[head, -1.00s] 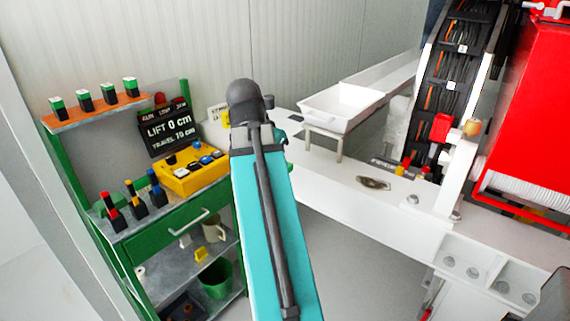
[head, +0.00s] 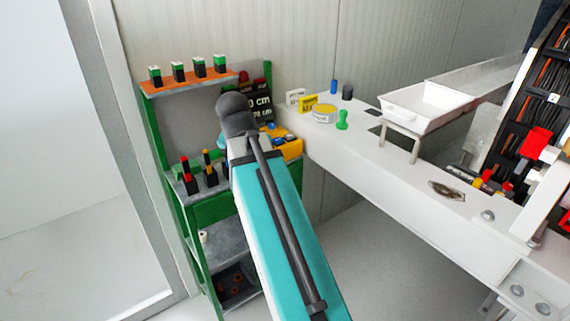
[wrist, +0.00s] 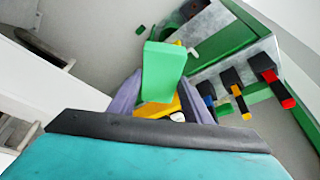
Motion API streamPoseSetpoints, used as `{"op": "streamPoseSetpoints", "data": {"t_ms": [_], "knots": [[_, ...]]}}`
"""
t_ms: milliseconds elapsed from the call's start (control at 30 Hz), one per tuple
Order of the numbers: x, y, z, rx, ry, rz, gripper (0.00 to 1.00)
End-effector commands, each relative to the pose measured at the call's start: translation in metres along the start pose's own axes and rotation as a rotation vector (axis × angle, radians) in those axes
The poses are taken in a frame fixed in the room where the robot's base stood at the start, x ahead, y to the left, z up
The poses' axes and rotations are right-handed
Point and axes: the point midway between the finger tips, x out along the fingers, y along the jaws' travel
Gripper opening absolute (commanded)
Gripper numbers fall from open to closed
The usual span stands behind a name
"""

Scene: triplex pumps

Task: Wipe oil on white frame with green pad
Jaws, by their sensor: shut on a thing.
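My gripper (wrist: 162,92) shows in the wrist view, its two grey-purple fingers shut on a green pad (wrist: 164,66). The pad is a flat block that sticks out beyond the fingers. The white frame (head: 385,190) runs diagonally across the right half of the head view. A dark brownish oval patch that looks like oil (head: 446,190) lies on its top. The gripper and pad are hidden behind my arm in the head view.
A green shelf unit (head: 155,135) with several small blocks stands at left. A white tray (head: 420,107) on a stand rises from the frame behind the patch. A tin (head: 324,114) and a green knobbed item (head: 343,120) sit on the frame's far left end. Cables stand at right.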

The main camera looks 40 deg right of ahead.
Motion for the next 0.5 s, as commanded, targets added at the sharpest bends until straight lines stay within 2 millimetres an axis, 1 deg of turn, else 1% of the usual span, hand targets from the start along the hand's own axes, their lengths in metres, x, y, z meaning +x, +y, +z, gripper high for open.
{"op": "streamPoseSetpoints", "data": {"t_ms": [33,267,300,367,400,500], "knots": [[0.001,-0.018,0.007,-0.046,-0.001,-0.018,0.27],[0.002,-0.091,0.043,-0.274,-0.003,-0.111,0.27],[0.002,-0.104,0.05,-0.321,-0.004,-0.131,0.27],[0.002,-0.125,0.06,-0.398,-0.004,-0.162,0.27],[0.001,-0.14,0.068,-0.453,-0.004,-0.185,0.27],[0.0,-0.171,0.082,-0.591,-0.002,-0.242,0.27]]}}
